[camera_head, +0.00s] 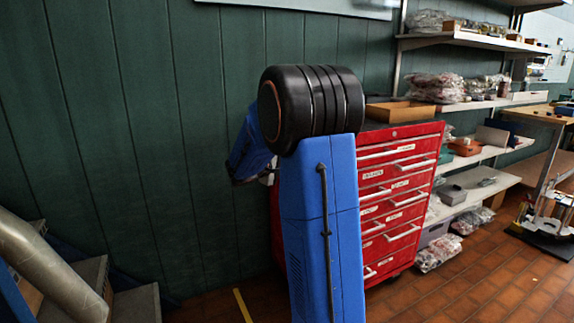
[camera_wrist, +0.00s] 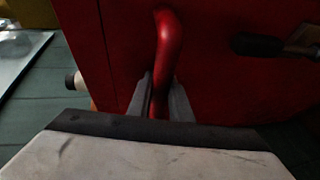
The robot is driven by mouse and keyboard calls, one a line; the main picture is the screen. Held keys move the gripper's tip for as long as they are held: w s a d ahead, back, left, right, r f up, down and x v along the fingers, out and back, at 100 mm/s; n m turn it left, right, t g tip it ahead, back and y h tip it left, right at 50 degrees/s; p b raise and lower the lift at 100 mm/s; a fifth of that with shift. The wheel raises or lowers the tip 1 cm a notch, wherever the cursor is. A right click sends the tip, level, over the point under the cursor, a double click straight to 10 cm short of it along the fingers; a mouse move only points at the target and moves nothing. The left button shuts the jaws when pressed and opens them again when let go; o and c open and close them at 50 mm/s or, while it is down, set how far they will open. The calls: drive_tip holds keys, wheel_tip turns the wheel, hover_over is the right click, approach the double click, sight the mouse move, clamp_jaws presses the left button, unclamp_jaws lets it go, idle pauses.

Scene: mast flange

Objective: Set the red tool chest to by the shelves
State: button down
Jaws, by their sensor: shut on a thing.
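The red tool chest (camera_head: 398,190) stands upright on the tiled floor against the green wall, with several drawers and pale handles. Its right side is close to the shelves (camera_head: 470,104). My blue arm covers part of its left side in the head view. In the wrist view, my gripper (camera_wrist: 162,98) is shut on a red curved handle (camera_wrist: 168,45) on the chest's red side panel (camera_wrist: 105,40). The gripper fingers are hidden behind my arm in the head view.
A cardboard tray (camera_head: 402,111) lies on top of the chest. The shelves hold bags and boxes. A workbench (camera_head: 552,130) stands at the far right. Metal steps (camera_head: 85,285) are at the lower left. Tiled floor (camera_head: 490,275) is open in front of the shelves.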

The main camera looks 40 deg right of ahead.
drive_tip(key=shift+d+r, duration=0.1)
drive_tip(key=shift+r, duration=0.15)
drive_tip(key=c, duration=1.6)
unclamp_jaws()
drive_tip(key=v, duration=1.7)
drive_tip(key=shift+a+f, duration=0.2)
drive_tip(key=shift+a, duration=0.15)
drive_tip(key=s+a+f+m+y, duration=0.1)
drive_tip(key=s+a+f+y, duration=0.35)
drive_tip(key=s, duration=0.55)
drive_tip(key=s+a+f+y, duration=0.3)
drive_tip(key=s+a, duration=0.2)
drive_tip(key=s, duration=0.4)
drive_tip(key=s+a+f+t+y, duration=0.1)
drive_tip(key=s+a+y, duration=0.1)
drive_tip(key=s+a, duration=0.2)
drive_tip(key=s+a+f+t+y, duration=0.1)
drive_tip(key=s+a+f+y, duration=0.1)
drive_tip(key=a, duration=0.5)
drive_tip(key=s+a+f+y, duration=0.2)
drive_tip(key=s+a+y, duration=0.2)
drive_tip(key=s+a, duration=0.1)
drive_tip(key=shift+s+a+f+t, duration=0.2)
drive_tip(key=shift+s+f+t, duration=0.05)
drive_tip(key=shift+s+t, duration=0.2)
